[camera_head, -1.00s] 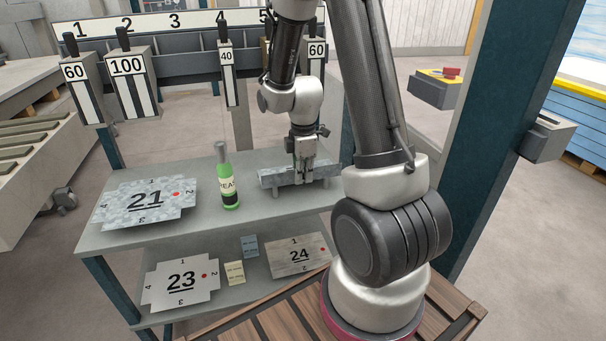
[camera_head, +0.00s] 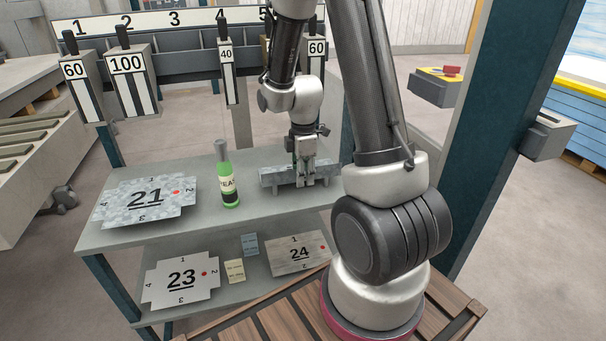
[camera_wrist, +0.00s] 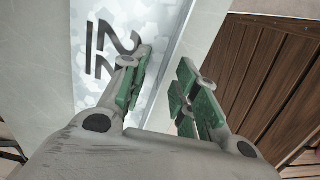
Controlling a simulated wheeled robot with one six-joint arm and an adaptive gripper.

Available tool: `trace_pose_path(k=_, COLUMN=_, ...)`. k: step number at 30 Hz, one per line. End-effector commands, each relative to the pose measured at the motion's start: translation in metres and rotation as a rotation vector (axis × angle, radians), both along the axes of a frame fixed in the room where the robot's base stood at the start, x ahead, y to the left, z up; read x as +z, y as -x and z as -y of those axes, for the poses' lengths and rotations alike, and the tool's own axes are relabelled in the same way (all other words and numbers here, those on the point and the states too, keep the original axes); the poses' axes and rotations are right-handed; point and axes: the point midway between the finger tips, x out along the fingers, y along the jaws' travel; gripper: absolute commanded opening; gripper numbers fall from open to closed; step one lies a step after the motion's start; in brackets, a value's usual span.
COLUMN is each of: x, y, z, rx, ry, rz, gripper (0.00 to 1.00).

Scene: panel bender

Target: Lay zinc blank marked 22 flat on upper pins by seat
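The zinc blank marked 22 shows in the wrist view (camera_wrist: 92,72), a spangled grey sheet with black digits. In the head view, a zinc piece with an upright grey face (camera_head: 283,178) stands at the right of the upper shelf, its number not visible; it appears to be the same blank. My gripper (camera_head: 305,178) points down at it. In the wrist view my gripper's green-padded fingers (camera_wrist: 163,90) are apart, with a long edge of the blank running between them. Whether a pad touches it I cannot tell. The upper pins and seat are not identifiable.
Blanks 23 (camera_head: 165,283) and 24 (camera_head: 282,253) and two small cards lie on the lower shelf. Numbered tools hang on the rack (camera_head: 185,48) behind. A blue post (camera_head: 495,130) rises at right.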

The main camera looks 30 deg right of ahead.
Motion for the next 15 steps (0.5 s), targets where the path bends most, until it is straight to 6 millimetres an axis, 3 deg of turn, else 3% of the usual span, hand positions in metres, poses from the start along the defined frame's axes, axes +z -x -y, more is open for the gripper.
trace_pose_path(k=5, x=0.022, y=-0.001, z=0.0, rx=0.0, ry=0.001, rz=0.006, gripper=0.3)
trace_pose_path(k=15, x=0.095, y=0.001, z=-0.001, rx=0.0, ry=0.001, rz=0.006, gripper=0.3)
